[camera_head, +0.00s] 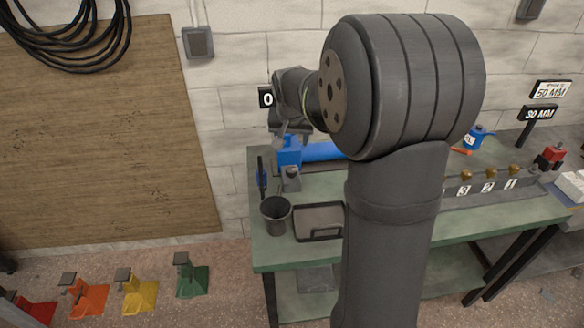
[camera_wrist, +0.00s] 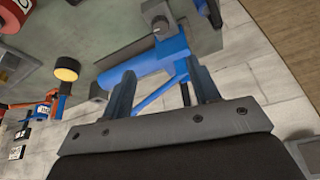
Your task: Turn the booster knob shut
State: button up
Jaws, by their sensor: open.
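A blue cylinder joined to a blue block (camera_head: 289,150) lies at the back left of the green bench in the head view; the cylinder (camera_head: 320,152) is partly hidden by my arm. My gripper (camera_wrist: 160,72) is open in the wrist view, its two fingers apart with the blue cylinder (camera_wrist: 140,68) seen beyond and between them. I cannot tell whether they touch it. A small grey fitting (camera_wrist: 161,27) sits at the cylinder's end. No label marks the booster knob, and I cannot tell for sure which part it is. In the head view my fingers are small and unclear above the blue block.
A dark cup (camera_head: 276,216) and a black tray (camera_head: 319,222) stand at the bench's front left. A numbered rail (camera_head: 482,190) with several brass knobs runs along the right. A blue can (camera_head: 477,137) stands behind it. A round yellow knob (camera_wrist: 66,73) shows in the wrist view.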

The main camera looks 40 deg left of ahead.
aim_at(291, 170)
jog(key=x, duration=1.7)
jog(key=shift+a+f, duration=0.15)
jog(key=shift+f, duration=0.2)
jog(key=shift+c, duration=0.3)
jog(key=c, duration=0.9)
